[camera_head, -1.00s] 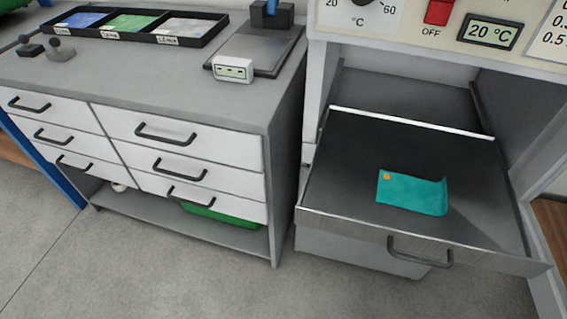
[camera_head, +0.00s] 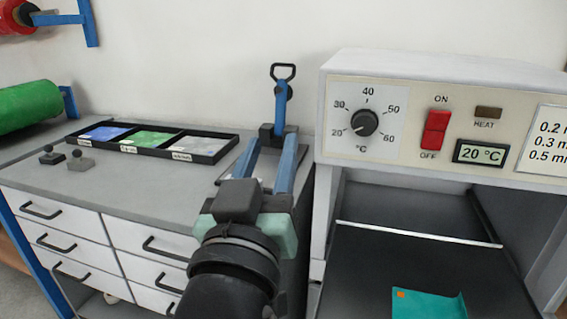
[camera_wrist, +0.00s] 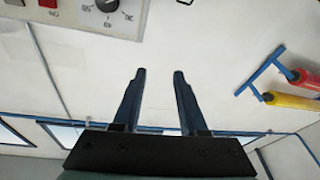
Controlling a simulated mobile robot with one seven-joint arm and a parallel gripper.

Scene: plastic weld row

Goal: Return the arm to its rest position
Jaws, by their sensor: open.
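My gripper (camera_head: 268,147) is raised in the middle of the head view, in front of the grey bench top and just left of the oven. Its two blue-grey fingers are apart with nothing between them. In the wrist view my gripper (camera_wrist: 159,72) is also open and empty, with the pale wall beyond it. The wrist view looks inverted, with the oven's dial at the top left.
The oven (camera_head: 420,75) stands at right, its drawer (camera_head: 370,265) pulled out with a teal packet (camera_head: 430,305) on it. The display reads 20 °C. A black tray (camera_head: 228,142) of coloured sheets and a blue lever device (camera_head: 281,105) are on the bench.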

